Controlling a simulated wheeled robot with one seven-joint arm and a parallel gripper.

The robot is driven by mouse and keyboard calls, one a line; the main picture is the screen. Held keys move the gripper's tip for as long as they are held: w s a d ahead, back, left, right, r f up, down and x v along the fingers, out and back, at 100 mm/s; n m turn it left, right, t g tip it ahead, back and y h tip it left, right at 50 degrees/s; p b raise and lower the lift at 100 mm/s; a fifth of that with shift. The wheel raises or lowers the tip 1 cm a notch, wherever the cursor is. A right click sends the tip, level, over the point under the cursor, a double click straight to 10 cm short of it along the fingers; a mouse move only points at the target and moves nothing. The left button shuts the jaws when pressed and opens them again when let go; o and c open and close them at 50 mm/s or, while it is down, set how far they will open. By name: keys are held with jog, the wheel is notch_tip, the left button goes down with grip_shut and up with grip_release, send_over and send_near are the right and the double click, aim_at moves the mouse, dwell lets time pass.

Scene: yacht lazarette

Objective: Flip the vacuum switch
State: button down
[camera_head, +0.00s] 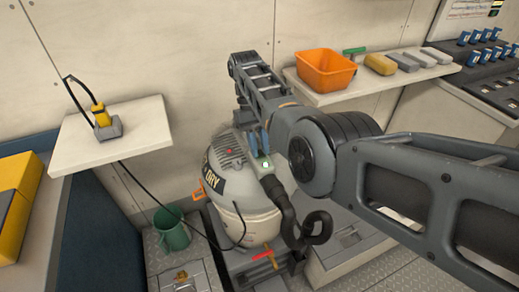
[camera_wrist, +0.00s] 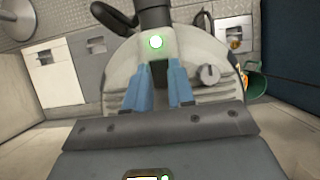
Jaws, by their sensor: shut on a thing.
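The wet/dry vacuum (camera_head: 243,204) stands upright at the middle, a grey and cream drum with "DRY" lettering and a dark hose. It also fills the middle of the wrist view (camera_wrist: 120,72). My gripper (camera_head: 258,148) is on top of the vacuum, its blue fingers pointing down beside the hose. In the wrist view my gripper (camera_wrist: 159,70) is shut on a small dark part between its fingertips, apparently the vacuum switch (camera_wrist: 159,74), mostly hidden. A green-rimmed light (camera_wrist: 155,42) glows just beyond the fingertips. A grey knob (camera_wrist: 208,74) sits to the right of the fingers.
An orange bin (camera_head: 325,72) and a yellow sponge (camera_head: 380,64) are on the shelf at the back. A green bucket (camera_head: 172,230) is left of the vacuum. A switch panel (camera_head: 490,65) is at right.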

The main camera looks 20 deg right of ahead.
jog(key=c, duration=1)
grip_release()
jog(key=shift+o, duration=0.2)
jog(key=shift+r, duration=0.1)
jog(key=v, duration=0.7)
jog(key=shift+w+r, duration=0.15)
jog(key=shift+r, duration=0.15)
